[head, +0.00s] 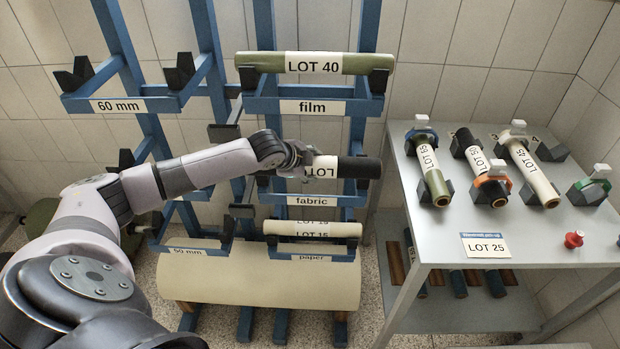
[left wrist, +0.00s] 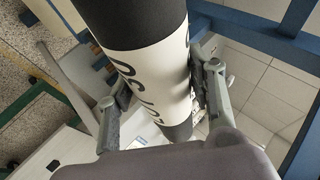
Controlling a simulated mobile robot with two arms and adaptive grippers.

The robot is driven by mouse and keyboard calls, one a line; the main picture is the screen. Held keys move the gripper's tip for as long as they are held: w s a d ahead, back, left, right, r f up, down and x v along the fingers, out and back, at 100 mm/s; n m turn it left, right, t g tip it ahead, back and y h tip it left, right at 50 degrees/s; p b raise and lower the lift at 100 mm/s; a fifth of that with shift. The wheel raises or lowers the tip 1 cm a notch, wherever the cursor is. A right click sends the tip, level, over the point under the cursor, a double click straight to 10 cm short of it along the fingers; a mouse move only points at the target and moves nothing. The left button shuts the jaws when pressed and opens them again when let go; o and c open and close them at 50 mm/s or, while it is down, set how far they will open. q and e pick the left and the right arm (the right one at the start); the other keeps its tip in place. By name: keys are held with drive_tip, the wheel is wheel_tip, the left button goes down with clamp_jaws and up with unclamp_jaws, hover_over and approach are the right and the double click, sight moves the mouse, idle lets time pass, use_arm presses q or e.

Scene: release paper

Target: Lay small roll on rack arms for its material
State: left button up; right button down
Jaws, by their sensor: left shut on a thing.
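My left gripper (head: 303,157) is shut on a small black roll (head: 362,168) with a white LOT label, whose number is partly hidden. The roll lies roughly level in front of the rack, around the height of the fabric arms. Its left end is hidden behind the gripper; I cannot tell whether it touches the arms. In the left wrist view the label of the roll (left wrist: 155,75) sits between the two fingers. The blue rack (head: 325,199) has levels marked film, fabric and paper. My right gripper is not in view.
A green LOT 40 roll (head: 355,63) lies on the film arms and a pale LOT 15 roll (head: 340,230) on the paper arms. A grey table (head: 470,220) at right holds several rolls and a red knob (head: 573,240). A large cream roll (head: 230,285) lies low behind.

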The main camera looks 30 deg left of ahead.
use_arm(q)
drive_tip(key=w+a+f+b, duration=0.4)
drive_tip(key=w+b, duration=0.2)
drive_tip(key=shift+w+f, duration=0.35)
drive_tip(key=shift+f, duration=0.05)
idle(0.3)
drive_tip(key=shift+f, duration=0.15)
idle(0.5)
drive_tip(key=o, duration=1.5)
drive_tip(key=shift+s, duration=0.1)
drive_tip(key=shift+o, duration=0.5)
drive_tip(key=shift+f, duration=0.1)
